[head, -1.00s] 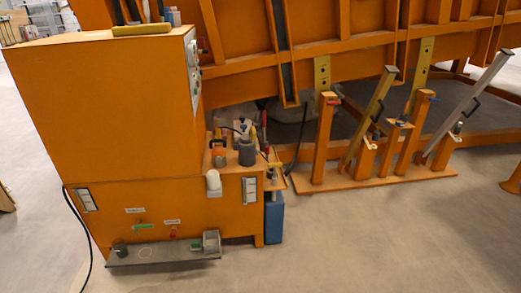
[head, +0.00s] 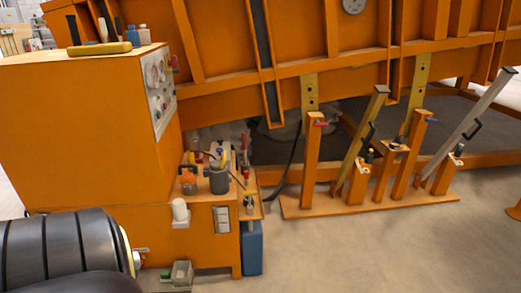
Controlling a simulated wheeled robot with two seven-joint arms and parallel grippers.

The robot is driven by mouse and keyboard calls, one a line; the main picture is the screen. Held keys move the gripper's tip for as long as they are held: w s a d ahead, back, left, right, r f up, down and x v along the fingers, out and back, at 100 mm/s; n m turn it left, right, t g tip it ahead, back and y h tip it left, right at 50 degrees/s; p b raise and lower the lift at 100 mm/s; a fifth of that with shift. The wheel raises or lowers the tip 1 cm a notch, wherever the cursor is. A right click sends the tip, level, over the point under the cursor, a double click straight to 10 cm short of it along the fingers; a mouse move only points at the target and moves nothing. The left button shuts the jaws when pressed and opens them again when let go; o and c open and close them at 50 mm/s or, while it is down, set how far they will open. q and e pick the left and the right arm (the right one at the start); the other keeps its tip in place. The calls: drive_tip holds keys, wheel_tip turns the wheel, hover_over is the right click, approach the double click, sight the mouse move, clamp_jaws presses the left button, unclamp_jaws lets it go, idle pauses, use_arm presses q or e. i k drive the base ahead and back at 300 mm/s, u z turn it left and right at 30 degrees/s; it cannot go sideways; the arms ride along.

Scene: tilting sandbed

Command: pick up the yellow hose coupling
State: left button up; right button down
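I cannot pick out the yellow hose coupling with certainty. A small yellow piece (head: 224,159) shows behind the grey cylindrical pot (head: 219,181) on the orange ledge beside the cabinet; it is too small to tell what it is. Neither of my grippers is in view. A dark, rounded part of my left arm fills the lower left corner and hides the lower front of the cabinet.
The orange cabinet (head: 75,115) stands at left, with a yellow flat piece (head: 100,48) on top. A white cup (head: 180,211) and blue container (head: 252,248) are near the ledge. Orange posts (head: 312,160) stand on a base plate at right. Floor (head: 370,255) is clear in front.

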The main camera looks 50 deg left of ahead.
sight(191, 158)
drive_tip(key=u, duration=0.05)
drive_tip(key=i, duration=1.7)
drive_tip(key=u, duration=0.7)
